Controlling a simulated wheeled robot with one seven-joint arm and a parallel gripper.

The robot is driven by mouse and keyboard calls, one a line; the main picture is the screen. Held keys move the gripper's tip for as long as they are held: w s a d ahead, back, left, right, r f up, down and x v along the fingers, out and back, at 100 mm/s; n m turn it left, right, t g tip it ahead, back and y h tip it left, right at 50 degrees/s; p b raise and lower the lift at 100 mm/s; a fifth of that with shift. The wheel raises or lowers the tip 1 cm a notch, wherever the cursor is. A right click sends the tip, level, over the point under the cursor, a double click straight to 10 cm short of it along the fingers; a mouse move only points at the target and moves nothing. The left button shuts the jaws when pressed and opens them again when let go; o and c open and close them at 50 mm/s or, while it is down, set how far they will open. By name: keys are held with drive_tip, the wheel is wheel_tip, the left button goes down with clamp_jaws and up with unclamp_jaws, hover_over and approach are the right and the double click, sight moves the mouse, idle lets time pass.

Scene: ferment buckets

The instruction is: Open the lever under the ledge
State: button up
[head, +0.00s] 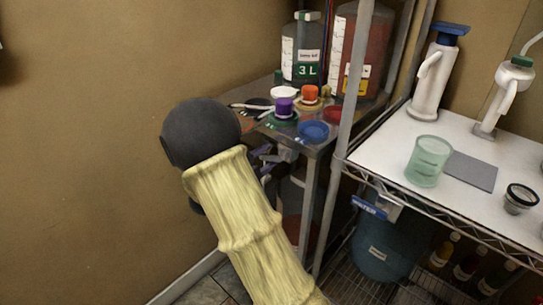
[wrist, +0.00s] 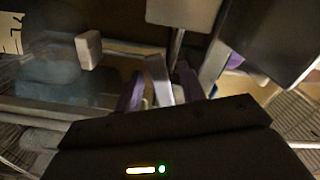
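My gripper (head: 268,160) is at the near edge of the small metal table (head: 318,142), just under its top. A light grey fitting (head: 286,153), perhaps the lever, sits there under the ledge, right beside my purple-tipped fingers. In the wrist view my gripper (wrist: 160,86) has its two purple fingers apart. A grey bar (wrist: 160,78) shows between them; I cannot tell whether they touch it. A pale square block (wrist: 88,50) is left of the fingers. My dark wrist hides part of the table's left side.
On the table top stand a 3 L bottle (head: 303,50), a larger red-brown container (head: 362,50) and several coloured lids. An upright post (head: 348,110) is close on the right. A wire shelf (head: 440,205) is beyond, with a blue bucket (head: 380,250) below. The left wall side is clear.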

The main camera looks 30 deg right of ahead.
drive_tip(key=shift+x, duration=1.3)
clamp_jaws()
